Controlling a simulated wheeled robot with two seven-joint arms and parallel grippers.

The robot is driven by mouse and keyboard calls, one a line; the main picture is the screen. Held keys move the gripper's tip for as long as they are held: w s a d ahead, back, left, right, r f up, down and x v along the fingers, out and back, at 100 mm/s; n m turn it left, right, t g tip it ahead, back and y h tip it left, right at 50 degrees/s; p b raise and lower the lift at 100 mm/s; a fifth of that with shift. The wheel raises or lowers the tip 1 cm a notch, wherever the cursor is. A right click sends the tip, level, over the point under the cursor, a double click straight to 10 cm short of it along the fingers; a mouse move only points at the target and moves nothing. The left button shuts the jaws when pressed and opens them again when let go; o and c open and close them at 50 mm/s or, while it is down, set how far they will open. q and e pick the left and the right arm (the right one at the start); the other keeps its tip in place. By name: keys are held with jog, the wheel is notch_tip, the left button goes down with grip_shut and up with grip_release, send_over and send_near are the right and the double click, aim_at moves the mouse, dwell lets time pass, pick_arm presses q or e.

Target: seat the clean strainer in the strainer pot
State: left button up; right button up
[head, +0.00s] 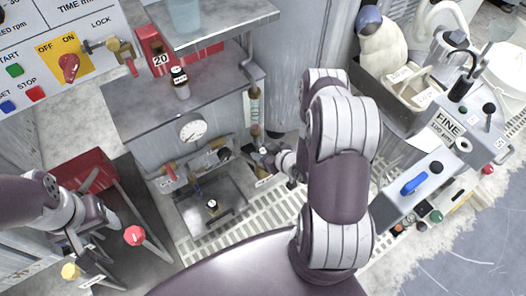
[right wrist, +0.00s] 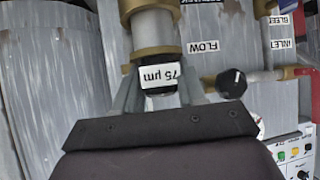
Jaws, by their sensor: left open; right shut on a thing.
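My right gripper (right wrist: 160,92) is shut on a dark strainer (right wrist: 158,89) with a white "75 µm" label. The strainer is directly below the lower brass collar of the strainer pot (right wrist: 151,52), and its upper end meets or overlaps the collar in the picture. I cannot tell how far it is inside. In the head view the pot (head: 255,106) is an upright tube on the cabinet's right corner, and my right gripper (head: 262,152) is beneath it. My left gripper (head: 88,262) is open and empty at the lower left, away from the pot.
A black knob (right wrist: 232,83) on a pipe is just right of the strainer. A gauge (head: 192,130) and valves sit on the cabinet front, above a grey basin (head: 212,207). A red knob (head: 135,235) and a yellow knob (head: 70,271) are near my left gripper.

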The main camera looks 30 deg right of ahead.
jog(key=shift+f+b, duration=1.1)
jog(key=shift+f, duration=0.4)
jog(key=o, duration=1.2)
jog(key=shift+r, duration=0.1)
jog(key=p+v, duration=0.6)
jog(key=v, duration=0.6)
jog(key=shift+s+r+p, duration=0.2)
jog(key=shift+s+p, duration=0.1)
jog(key=shift+p, duration=0.1)
jog(key=shift+d, duration=0.1)
